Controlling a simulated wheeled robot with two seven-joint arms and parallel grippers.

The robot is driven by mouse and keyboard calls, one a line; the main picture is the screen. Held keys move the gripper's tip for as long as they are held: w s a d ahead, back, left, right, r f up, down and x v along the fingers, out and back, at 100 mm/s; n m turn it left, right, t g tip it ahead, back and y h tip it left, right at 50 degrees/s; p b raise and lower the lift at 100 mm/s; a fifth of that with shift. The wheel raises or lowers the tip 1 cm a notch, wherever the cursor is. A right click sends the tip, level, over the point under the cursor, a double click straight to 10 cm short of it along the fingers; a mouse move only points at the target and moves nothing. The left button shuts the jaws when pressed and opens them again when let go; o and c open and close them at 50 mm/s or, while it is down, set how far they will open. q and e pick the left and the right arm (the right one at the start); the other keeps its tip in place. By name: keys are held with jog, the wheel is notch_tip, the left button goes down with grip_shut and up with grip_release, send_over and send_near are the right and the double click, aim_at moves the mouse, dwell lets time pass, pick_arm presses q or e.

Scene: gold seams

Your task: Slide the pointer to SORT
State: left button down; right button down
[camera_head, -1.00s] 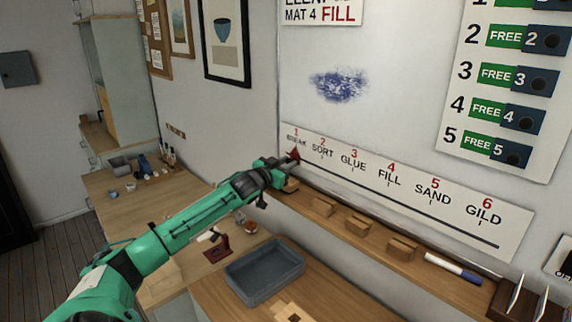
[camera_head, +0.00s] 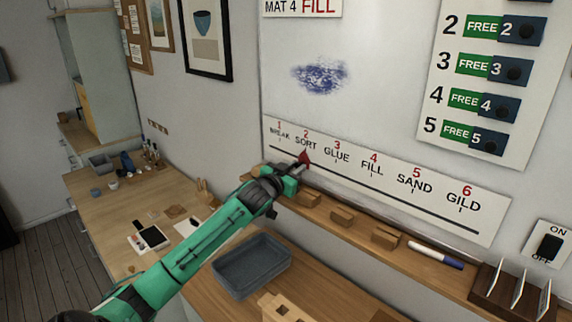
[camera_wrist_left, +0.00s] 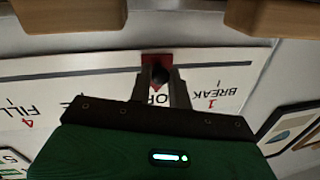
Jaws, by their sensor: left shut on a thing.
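The red pointer (camera_head: 304,157) sits on the black track line of the white step strip (camera_head: 400,190), right below the word SORT under the red 2. My left gripper (camera_head: 298,168) is shut on the pointer, coming from the lower left. In the left wrist view the two fingers close around a dark knob on the red pointer (camera_wrist_left: 157,62). The fingers and pointer cover part of the SORT label there, while BREAK and FILL show on either side. My right gripper is not in view.
A wooden ledge (camera_head: 360,238) below the strip holds several wooden blocks and a marker (camera_head: 436,255). A grey tray (camera_head: 252,266) stands on the bench below. A card holder (camera_head: 512,292) and an ON/OFF switch (camera_head: 549,248) are at the right.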

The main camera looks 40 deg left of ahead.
pick_arm(q)
jog(key=c, duration=1.3)
grip_release()
jog(key=shift+s+d+f+b, duration=0.15)
jog(key=shift+s+b, duration=0.25)
jog(key=shift+s, duration=0.2)
jog(key=s+d+b, duration=0.1)
jog(key=s+b, duration=0.3)
jog(key=s, duration=0.8)
jog(key=shift+s, duration=0.3)
